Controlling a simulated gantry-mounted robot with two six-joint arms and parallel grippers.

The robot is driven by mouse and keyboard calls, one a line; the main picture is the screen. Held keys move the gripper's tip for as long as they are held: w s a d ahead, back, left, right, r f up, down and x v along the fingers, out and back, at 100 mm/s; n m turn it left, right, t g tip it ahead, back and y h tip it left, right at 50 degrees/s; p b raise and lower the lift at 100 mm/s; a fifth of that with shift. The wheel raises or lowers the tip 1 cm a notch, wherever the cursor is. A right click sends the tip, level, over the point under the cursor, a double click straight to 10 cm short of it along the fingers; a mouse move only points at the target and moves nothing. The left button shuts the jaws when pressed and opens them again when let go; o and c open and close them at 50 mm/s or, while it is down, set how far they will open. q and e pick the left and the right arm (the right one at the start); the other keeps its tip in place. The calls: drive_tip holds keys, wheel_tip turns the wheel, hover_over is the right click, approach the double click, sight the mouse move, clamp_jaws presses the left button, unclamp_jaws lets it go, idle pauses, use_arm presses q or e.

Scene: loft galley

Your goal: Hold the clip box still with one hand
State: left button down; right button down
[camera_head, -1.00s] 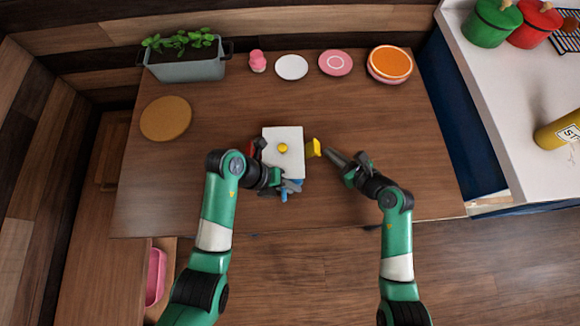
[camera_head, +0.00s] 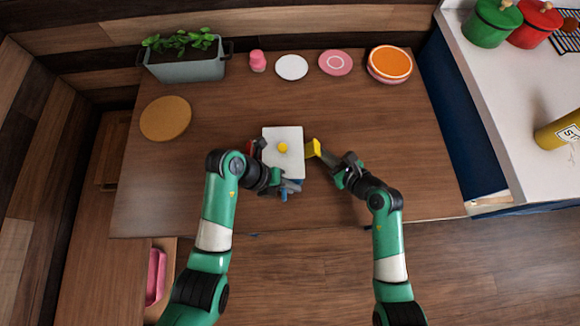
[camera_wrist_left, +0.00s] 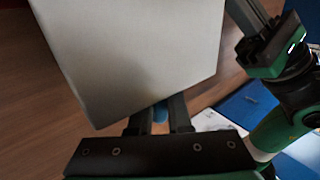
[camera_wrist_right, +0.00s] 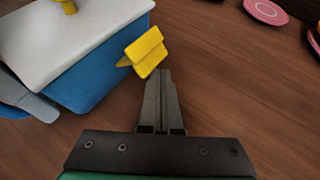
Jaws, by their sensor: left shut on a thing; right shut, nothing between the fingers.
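The clip box has a white lid (camera_head: 285,150) with a yellow knob (camera_head: 283,147) and a blue body (camera_wrist_right: 95,75). It stands upright on the table. A yellow clip (camera_head: 313,148) sticks out from its right side, and a red part (camera_head: 251,147) shows at its left side. My left gripper (camera_head: 287,184) is shut on a blue part of the box at its near edge; the lid hides much of this grip in the left wrist view. My right gripper (camera_wrist_right: 160,75) is shut and empty, its tips just beside the yellow clip, with contact unclear.
Along the table's back stand a planter (camera_head: 187,62), a pink item (camera_head: 257,61), a white plate (camera_head: 292,67), a pink plate (camera_head: 335,62) and orange-topped dishes (camera_head: 390,63). A round brown mat (camera_head: 166,118) lies left. The table right of my right gripper is clear.

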sight(318, 153)
drive_tip(key=shift+a, duration=0.95)
drive_tip(key=shift+a+r, duration=0.2)
drive_tip(key=shift+r, duration=0.3)
drive_tip(key=shift+a+r, duration=0.2)
drive_tip(key=shift+r, duration=0.25)
drive_tip(key=shift+a+r, duration=0.2)
drive_tip(key=shift+r, duration=0.25)
drive_tip(key=shift+w+d, duration=0.1)
drive_tip(key=shift+d+f, duration=0.1)
drive_tip(key=shift+d, duration=1.9)
wheel_tip(318, 153, up, 10)
use_arm(q)
drive_tip(key=c, duration=0.8)
unclamp_jaws()
